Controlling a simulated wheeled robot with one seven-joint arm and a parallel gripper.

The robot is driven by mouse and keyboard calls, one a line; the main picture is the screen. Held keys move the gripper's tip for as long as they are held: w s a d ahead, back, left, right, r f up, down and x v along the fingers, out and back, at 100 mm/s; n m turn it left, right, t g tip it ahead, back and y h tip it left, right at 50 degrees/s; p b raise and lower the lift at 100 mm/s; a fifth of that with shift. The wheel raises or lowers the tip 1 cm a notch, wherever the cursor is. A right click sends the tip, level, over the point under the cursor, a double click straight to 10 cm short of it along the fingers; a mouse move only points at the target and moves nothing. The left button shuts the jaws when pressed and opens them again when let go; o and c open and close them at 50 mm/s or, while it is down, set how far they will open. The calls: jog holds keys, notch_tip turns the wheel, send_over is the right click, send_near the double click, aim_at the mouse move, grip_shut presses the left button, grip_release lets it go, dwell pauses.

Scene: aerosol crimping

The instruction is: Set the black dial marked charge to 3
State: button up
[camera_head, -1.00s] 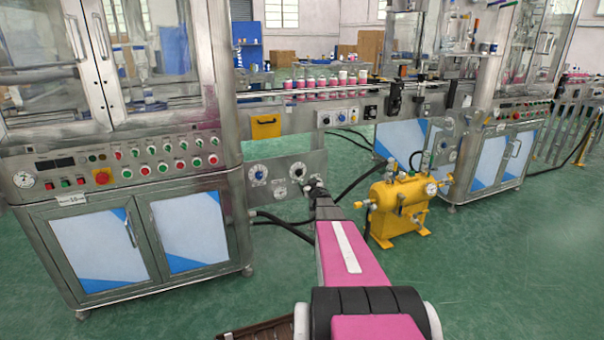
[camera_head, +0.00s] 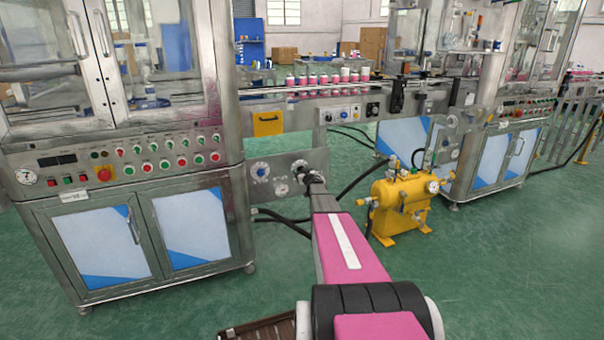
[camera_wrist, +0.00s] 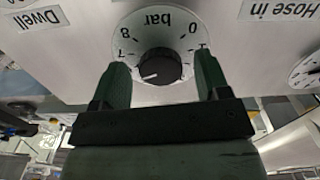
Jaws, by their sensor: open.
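A black knob (camera_wrist: 160,67) on a round white dial face (camera_wrist: 168,25) sits between my fingers in the wrist view. The face reads "bar", upside down, with 0, 7 and 8 visible. The knob's white pointer line points left, just below the 7. The lower part of the scale and any "charge" label are hidden. My gripper (camera_wrist: 160,82) is open, its two green fingers on either side of the knob. I cannot tell whether they touch it. In the head view, my gripper (camera_head: 301,174) is small at the steel panel (camera_head: 318,160) and covers part of it.
Labels "Dwell" (camera_wrist: 36,18) and "Hose in" (camera_wrist: 283,9) flank the dial. Another white dial (camera_wrist: 306,70) is at the right edge. The panel also bears a blue-centred dial (camera_head: 260,170). A yellow tank (camera_head: 400,203) stands right of my arm; black hoses run below the panel.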

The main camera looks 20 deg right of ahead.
jog(key=c, duration=0.9)
jog(key=n, duration=2)
jog(key=shift+r+n, duration=0.1)
jog(key=shift+n, duration=0.2)
